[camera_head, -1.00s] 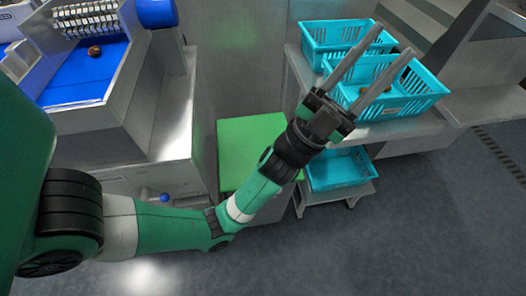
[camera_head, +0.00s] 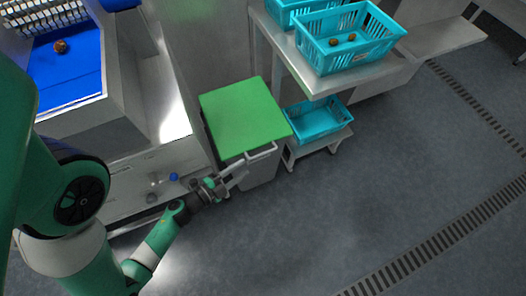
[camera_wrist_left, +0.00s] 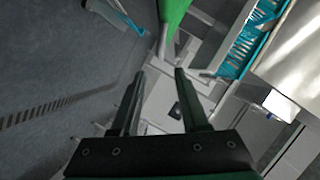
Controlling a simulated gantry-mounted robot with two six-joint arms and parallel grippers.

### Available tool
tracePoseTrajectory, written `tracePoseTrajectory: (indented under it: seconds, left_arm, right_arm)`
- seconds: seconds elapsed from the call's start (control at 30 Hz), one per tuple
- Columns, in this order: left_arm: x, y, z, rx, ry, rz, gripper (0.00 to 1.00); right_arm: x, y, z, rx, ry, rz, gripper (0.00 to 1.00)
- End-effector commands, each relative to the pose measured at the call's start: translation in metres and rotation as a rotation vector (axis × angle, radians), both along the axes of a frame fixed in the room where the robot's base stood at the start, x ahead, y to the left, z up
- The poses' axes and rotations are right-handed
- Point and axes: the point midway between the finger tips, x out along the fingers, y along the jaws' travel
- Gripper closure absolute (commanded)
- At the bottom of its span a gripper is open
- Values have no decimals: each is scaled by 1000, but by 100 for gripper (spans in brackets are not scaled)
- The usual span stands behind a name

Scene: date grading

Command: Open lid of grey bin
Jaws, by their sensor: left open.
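The grey bin (camera_head: 262,176) stands on the floor between the machine and the crate rack. Its green lid (camera_head: 243,115) lies flat and closed on top, with a pale bar handle (camera_head: 262,151) along the front edge. A green edge of the lid also shows at the top of the left wrist view (camera_wrist_left: 173,16). My left gripper (camera_head: 238,174) is open and empty, just in front of the bin and below the handle. Its two fingers (camera_wrist_left: 160,74) are apart in the left wrist view. I cannot tell whether they touch the bin. My right gripper is not in view.
The grey machine with a blue tray (camera_head: 75,85) holding a date is at the left. A rack with turquoise crates (camera_head: 345,62) stands behind right, with a lower crate (camera_head: 318,120) beside the bin. The floor (camera_head: 340,200) to the right is clear, with a drain strip.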

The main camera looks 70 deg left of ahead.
Motion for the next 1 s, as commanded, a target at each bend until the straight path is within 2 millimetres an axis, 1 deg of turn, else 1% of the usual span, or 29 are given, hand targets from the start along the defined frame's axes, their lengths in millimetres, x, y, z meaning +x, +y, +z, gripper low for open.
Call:
tracePoseTrajectory:
  seconds: [0.03,0.2,0.3,0.4,0.5,0.6,0.7,0.93,0.97,1.0]
  left_arm:
    - [5,1,-4,3,-2,-8,55]
    - [23,6,-8,1,-7,-10,55]
    - [48,18,-11,2,-9,-8,55]
    - [68,29,-15,0,-8,-4,55]
    - [83,36,-18,0,-7,-2,55]
    - [93,41,-21,-2,-6,-1,55]
    - [97,43,-22,-1,-5,0,55]
    - [98,43,-23,-1,-5,0,55]
    - [98,43,-23,-1,-5,0,59]
    - [98,43,-23,-1,-5,0,66]
  right_arm:
    - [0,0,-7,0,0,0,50]
    - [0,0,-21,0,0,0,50]
    - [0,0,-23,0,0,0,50]
    - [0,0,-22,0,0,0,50]
    - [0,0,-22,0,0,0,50]
    - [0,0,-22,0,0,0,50]
    - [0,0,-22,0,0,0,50]
    - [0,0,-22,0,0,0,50]
    - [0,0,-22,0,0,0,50]
    - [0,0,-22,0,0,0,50]
